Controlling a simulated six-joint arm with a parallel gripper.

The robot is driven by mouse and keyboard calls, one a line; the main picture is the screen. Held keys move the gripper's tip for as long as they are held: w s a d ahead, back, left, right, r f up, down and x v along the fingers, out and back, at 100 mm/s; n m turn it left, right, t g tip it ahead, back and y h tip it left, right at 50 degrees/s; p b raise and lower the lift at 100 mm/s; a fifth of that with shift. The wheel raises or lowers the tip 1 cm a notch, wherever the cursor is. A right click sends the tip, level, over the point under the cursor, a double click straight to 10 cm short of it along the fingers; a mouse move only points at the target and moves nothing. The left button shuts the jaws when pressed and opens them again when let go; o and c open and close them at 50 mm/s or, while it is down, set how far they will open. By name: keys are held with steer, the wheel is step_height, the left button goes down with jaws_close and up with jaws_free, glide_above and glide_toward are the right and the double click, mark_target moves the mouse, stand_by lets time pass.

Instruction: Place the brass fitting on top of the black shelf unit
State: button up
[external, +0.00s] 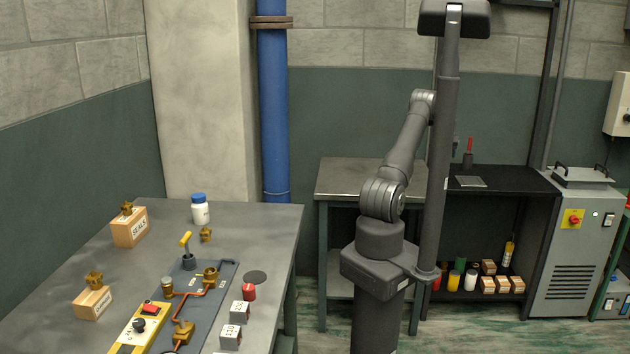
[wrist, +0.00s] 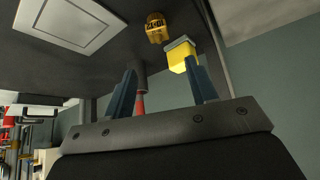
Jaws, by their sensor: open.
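In the wrist view, my gripper (wrist: 165,85) is open, with its two blue-grey fingers apart. A brass-coloured piece (wrist: 155,27), apparently the brass fitting, rests on a dark surface beyond the fingertips, apart from them. A yellow block with a pale blue end (wrist: 180,55) shows at the right fingertip; I cannot tell whether they touch. The black shelf unit (external: 515,181) stands right of my arm in the external view. Other brass fittings sit on the left table (external: 205,233) and on two boxes (external: 127,208) (external: 94,279).
A red-handled tool (external: 467,157) stands on the shelf top near a flat grey plate (external: 470,181); the plate also shows in the wrist view (wrist: 68,22). Cans and small boxes (external: 488,284) fill the lower shelf. A grey machine (external: 575,240) stands at right.

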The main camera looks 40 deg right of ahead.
steer(key=shift+v, duration=0.9)
steer(key=x, duration=1.2)
steer(key=shift+f, duration=0.2)
steer(key=shift+r, duration=0.1)
